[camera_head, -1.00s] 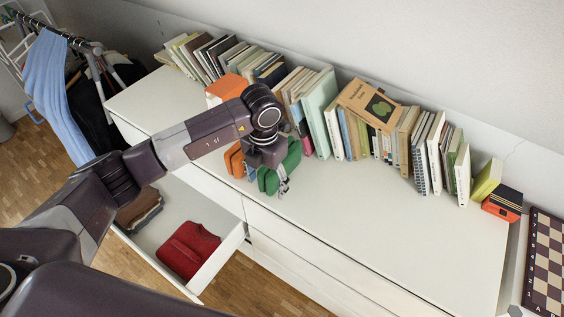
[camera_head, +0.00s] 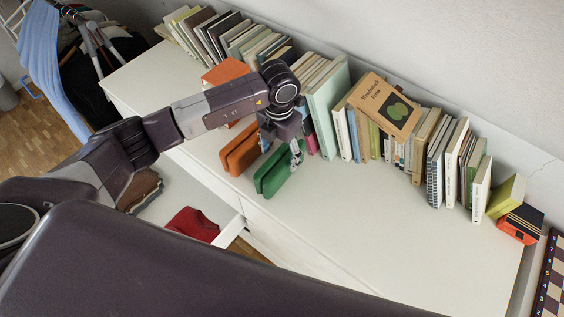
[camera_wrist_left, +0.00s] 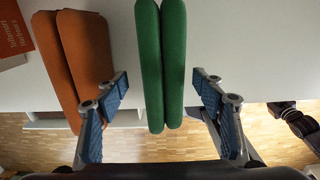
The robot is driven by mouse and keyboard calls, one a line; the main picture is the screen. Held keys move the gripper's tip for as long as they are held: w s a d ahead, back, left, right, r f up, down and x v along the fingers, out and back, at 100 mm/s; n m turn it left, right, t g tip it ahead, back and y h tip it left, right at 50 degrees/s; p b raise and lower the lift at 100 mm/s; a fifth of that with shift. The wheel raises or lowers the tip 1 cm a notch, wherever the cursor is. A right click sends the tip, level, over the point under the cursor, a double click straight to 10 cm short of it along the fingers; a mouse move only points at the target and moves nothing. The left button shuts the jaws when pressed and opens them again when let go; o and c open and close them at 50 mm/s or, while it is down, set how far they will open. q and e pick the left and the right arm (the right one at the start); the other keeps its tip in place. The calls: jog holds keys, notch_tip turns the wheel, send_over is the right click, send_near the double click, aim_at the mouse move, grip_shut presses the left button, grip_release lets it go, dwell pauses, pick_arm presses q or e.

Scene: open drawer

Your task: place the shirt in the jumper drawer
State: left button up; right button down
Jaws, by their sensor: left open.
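The folded green shirt (camera_head: 272,172) stands on edge on top of the white dresser, near its front edge. A folded orange garment (camera_head: 240,150) stands just left of it. My left gripper (camera_head: 296,153) is open at the green shirt's right end. In the left wrist view, the green shirt (camera_wrist_left: 161,65) lies between the spread blue-padded fingers (camera_wrist_left: 160,88), with gaps on both sides. The orange garment (camera_wrist_left: 86,60) is close to the left finger. The open drawer (camera_head: 184,197) below holds a red folded garment (camera_head: 194,223) and brown ones (camera_head: 139,190). My arm hides part of it.
A row of books (camera_head: 350,115) runs along the back of the dresser top (camera_head: 365,215). An orange book (camera_head: 226,72) lies left of my left gripper. A clothes rack with a blue garment (camera_head: 40,50) stands at the left. The dresser top's right front is clear.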

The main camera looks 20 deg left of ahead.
pick_arm(q)
jog(key=f, duration=0.1)
jog(key=f+p, duration=0.2)
jog(key=shift+s+d+f, duration=0.15)
jog(key=shift+d+f, duration=0.15)
jog(key=shift+f, duration=0.85)
jog(key=c, duration=1.5)
pick_arm(e)
jog(key=shift+s+a+r, duration=0.1)
jog(key=shift+s+r, duration=0.2)
jog(key=shift+r, duration=0.3)
jog(key=shift+s+r, duration=0.3)
jog(key=shift+r, duration=0.3)
pick_arm(q)
jog(key=shift+r, duration=0.1)
